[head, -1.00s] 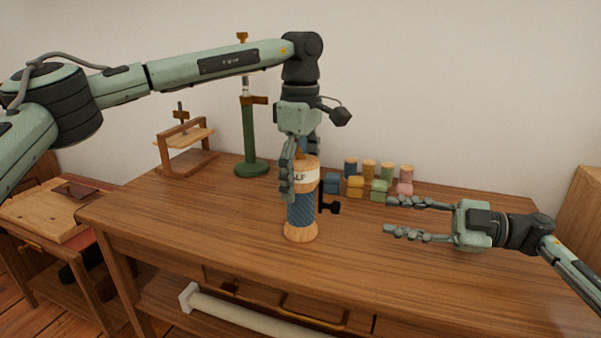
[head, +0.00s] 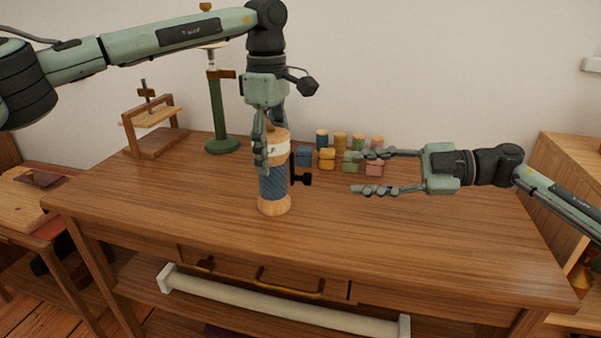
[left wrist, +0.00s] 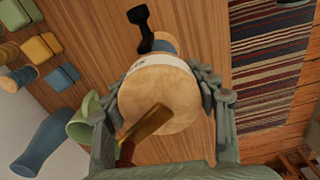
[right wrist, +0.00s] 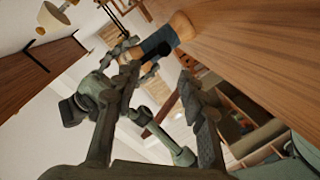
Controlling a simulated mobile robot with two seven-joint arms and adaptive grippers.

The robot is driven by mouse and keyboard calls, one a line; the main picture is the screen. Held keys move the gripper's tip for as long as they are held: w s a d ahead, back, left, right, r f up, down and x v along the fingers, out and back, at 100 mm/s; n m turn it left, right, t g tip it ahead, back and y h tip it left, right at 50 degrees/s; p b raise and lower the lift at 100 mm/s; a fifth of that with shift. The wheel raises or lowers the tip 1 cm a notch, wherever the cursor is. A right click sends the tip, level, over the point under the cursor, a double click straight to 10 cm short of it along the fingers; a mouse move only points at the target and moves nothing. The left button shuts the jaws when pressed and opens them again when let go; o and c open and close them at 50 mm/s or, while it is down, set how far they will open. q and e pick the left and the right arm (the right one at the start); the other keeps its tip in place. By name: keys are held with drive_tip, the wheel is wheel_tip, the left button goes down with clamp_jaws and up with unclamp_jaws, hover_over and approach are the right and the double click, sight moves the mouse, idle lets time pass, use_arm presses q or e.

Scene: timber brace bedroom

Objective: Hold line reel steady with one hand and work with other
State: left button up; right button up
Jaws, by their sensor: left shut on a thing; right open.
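The line reel (head: 273,184) stands upright on the wooden table, with blue line wound between pale wooden ends and a black crank (head: 303,179) on its right side. My left gripper (head: 268,146) comes down from above and is shut around the reel's upper end. In the left wrist view the reel's round wooden top (left wrist: 160,95) sits between the fingers. My right gripper (head: 362,172) is open and empty, to the right of the crank, fingers pointing left. In the right wrist view the reel (right wrist: 160,40) shows beyond the open fingers (right wrist: 160,90).
Several coloured blocks (head: 327,159) and spools (head: 340,143) stand behind the reel. A green stand (head: 219,120) and a wooden press (head: 153,125) are at the back left. The table's front (head: 350,235) is clear. A pale roll (head: 280,303) lies below.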

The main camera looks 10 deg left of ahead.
sight(308, 180)
drive_tip(key=shift+t+h, duration=0.4)
drive_tip(key=shift+h, duration=0.2)
drive_tip(key=x, duration=1.1)
drive_tip(key=shift+s+a+r, duration=0.1)
drive_tip(key=shift+s+a, duration=0.05)
drive_tip(key=shift+s, duration=0.1)
clamp_jaws()
